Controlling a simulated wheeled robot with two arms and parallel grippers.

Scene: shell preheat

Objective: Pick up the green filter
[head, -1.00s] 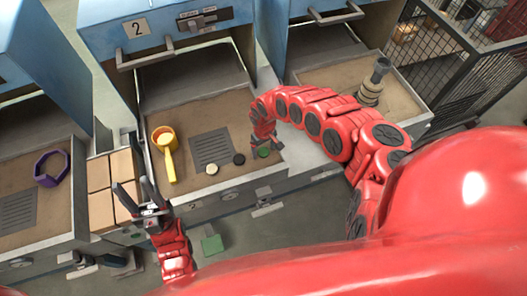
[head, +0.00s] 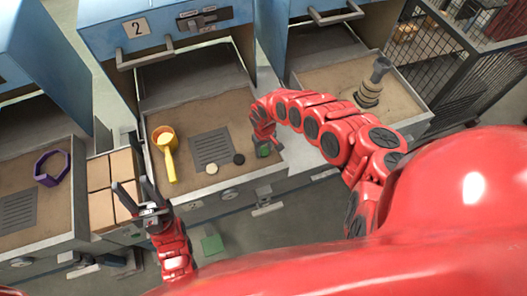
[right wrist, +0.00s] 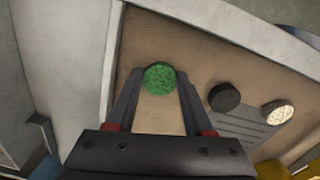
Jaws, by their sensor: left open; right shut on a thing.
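The green filter (head: 263,151) is a small round disc at the right front of the middle sand tray (head: 215,108). My right gripper (head: 264,144) reaches down to it and is shut on it. In the right wrist view the green filter (right wrist: 160,78) sits between the two fingertips of my right gripper (right wrist: 160,84). I cannot tell whether it is clear of the sand. My left gripper (head: 133,186) is open and empty near the front left corner of the tray.
A black disc (head: 239,159) and a pale disc (head: 212,169) lie left of the green filter, by a grey grille (head: 210,148). A yellow scoop (head: 168,155) lies at the tray's left. Cardboard boxes (head: 99,205) stand beside the tray. A purple ring (head: 50,168) lies further left.

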